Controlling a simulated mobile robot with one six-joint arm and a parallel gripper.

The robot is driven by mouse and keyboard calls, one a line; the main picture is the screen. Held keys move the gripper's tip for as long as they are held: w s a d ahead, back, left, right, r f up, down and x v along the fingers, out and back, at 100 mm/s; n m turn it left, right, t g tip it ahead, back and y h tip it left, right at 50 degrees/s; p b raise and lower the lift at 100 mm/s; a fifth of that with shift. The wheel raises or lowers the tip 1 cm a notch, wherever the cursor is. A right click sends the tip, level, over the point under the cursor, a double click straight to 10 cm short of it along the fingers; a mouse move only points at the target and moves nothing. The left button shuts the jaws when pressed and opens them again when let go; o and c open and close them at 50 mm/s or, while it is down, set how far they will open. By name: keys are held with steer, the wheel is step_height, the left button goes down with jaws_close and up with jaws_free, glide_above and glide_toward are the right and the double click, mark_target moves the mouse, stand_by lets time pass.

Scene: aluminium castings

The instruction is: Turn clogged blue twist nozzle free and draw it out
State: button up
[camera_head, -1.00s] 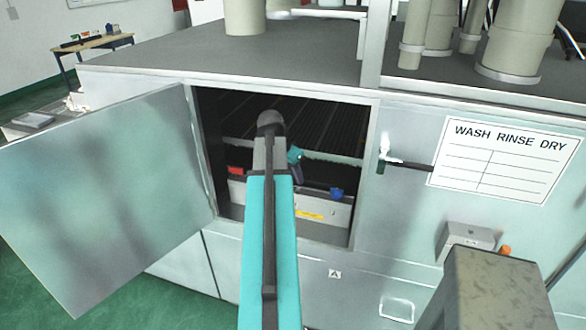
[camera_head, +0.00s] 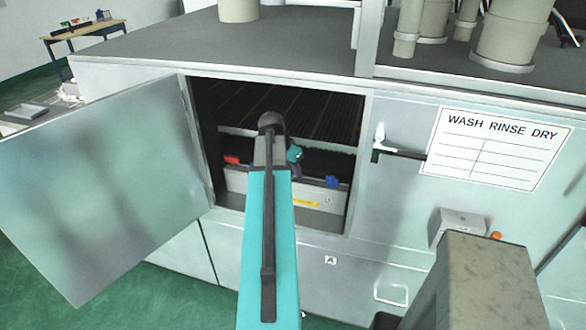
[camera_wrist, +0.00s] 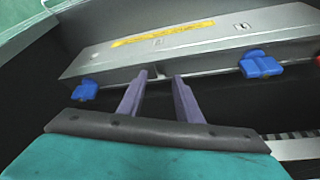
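A grey manifold bar (camera_head: 250,183) with a yellow label sits low inside the open washer cabinet. In the wrist view, one blue twist nozzle (camera_wrist: 85,90) is at the bar's left and another blue twist nozzle (camera_wrist: 262,64) at its right. The left one also shows in the head view (camera_head: 333,181); my arm seems to hide the other there. Which nozzle is clogged I cannot tell. My gripper (camera_wrist: 160,75) is open, its two purple fingers apart and pointing at the bar between the nozzles. No nozzle is between them. Fingertip contact with the bar is unclear.
The cabinet door (camera_head: 95,190) stands open at the left. The opening's right edge (camera_head: 359,160) and a dark rack (camera_head: 320,110) bound the space around my arm. A red part (camera_head: 231,159) is at the bar's left end. A latch handle (camera_head: 398,151) sits right of the opening.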

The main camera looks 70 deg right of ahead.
jaws_close()
steer(key=shift+o, duration=0.4)
jaws_free()
steer(key=shift+r, duration=0.1)
steer(key=b+v, duration=0.2)
steer(key=v, duration=0.5)
steer(key=shift+r, duration=0.2)
steer(key=shift+w, duration=0.1)
